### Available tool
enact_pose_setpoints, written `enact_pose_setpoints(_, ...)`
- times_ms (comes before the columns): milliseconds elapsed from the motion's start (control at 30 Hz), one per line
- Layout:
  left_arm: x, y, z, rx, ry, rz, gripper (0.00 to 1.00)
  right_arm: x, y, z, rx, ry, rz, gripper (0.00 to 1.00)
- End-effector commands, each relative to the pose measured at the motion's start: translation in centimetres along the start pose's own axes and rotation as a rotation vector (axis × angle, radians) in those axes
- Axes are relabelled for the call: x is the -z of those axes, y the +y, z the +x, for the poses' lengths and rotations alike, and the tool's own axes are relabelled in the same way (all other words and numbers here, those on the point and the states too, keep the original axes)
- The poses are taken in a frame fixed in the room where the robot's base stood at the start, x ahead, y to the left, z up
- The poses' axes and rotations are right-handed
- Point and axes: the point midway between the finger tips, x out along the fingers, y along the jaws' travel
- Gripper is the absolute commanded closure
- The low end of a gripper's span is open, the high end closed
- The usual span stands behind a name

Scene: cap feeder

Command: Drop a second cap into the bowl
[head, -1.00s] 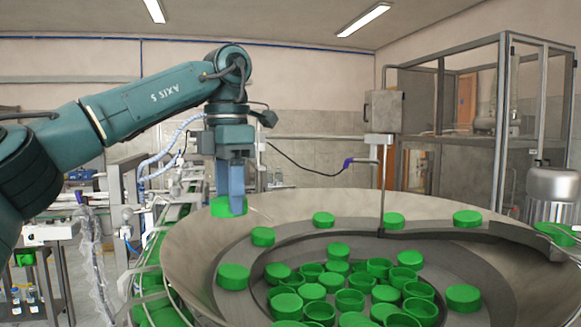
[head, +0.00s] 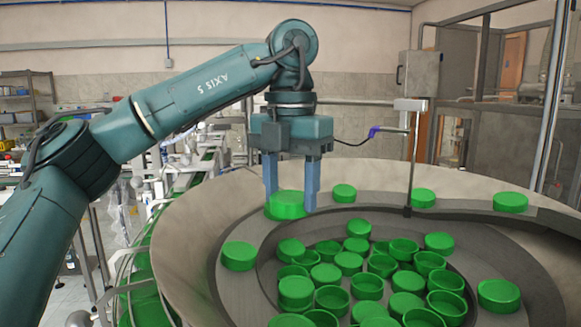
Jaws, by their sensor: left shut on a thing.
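My left gripper (head: 291,203) is over the left part of the bowl, pointing down. Its two blue fingers are shut on a green cap (head: 287,206), one finger on each side of it. The cap is at the level of the ledge inside the bowl; I cannot tell whether it touches the ledge. The wide metal bowl (head: 190,235) fills the lower right. Many loose green caps (head: 367,286) lie in its middle, some upside down. My right gripper is not in view.
Several caps, such as one at the left (head: 239,256), sit on the bowl's raised ledge. A thin metal post (head: 412,160) with a purple-tipped arm (head: 375,131) stands at the bowl's far side. A conveyor (head: 135,265) runs along the left, and a framed enclosure stands behind at right.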

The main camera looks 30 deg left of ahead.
Motion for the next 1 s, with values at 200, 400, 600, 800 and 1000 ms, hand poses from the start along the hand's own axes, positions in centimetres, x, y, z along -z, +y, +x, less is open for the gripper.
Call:
enact_pose_setpoints(200, 0.03, 0.04, 0.83, 0.001, -0.001, -0.001, 0.7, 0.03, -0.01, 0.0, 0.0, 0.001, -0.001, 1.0)
enact_pose_setpoints(400, 0.02, 0.04, 0.84, 0.0, -0.002, -0.001, 0.7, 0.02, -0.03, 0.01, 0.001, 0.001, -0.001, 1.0)
enact_pose_setpoints(600, 0.02, 0.04, 0.83, 0.0, -0.002, -0.001, 0.34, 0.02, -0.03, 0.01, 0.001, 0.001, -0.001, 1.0)
enact_pose_setpoints(800, 0.02, 0.03, 0.82, 0.0, -0.002, -0.001, 0.23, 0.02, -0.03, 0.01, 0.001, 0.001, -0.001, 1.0)
enact_pose_setpoints(1000, 0.02, 0.02, 0.68, 0.0, -0.002, -0.001, 0.23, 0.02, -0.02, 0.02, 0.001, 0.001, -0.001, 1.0)
